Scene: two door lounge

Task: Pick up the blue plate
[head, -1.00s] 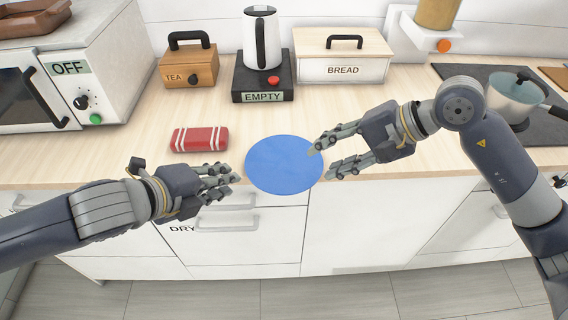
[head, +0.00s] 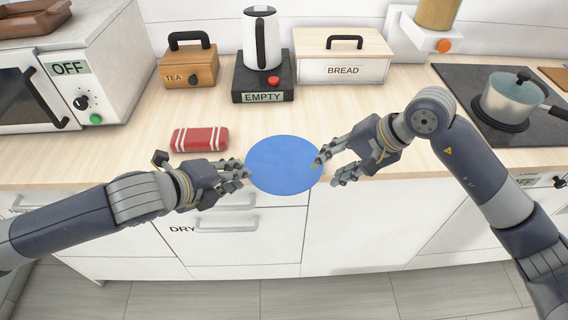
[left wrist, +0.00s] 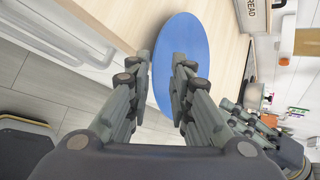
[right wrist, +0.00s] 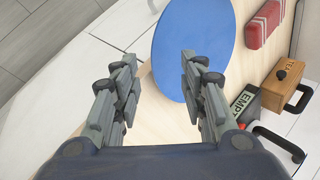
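The blue plate (head: 283,164) lies flat on the wooden counter, its front part reaching past the counter's front edge. My left gripper (head: 247,172) is at the plate's left rim, its fingers apart. In the left wrist view the plate's rim (left wrist: 180,45) shows between and beyond the fingertips (left wrist: 163,62); I cannot tell if they touch it. My right gripper (head: 325,172) is at the plate's right rim with its fingers wide apart. In the right wrist view the plate (right wrist: 195,45) shows between and beyond the open fingertips (right wrist: 158,60). Neither gripper holds it.
A red striped packet (head: 200,139) lies behind and left of the plate. A kettle (head: 262,40) on its base, a tea box (head: 188,68) and a bread box (head: 342,60) stand at the back. A pot (head: 510,97) sits on the hob at right. The counter behind the plate is clear.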

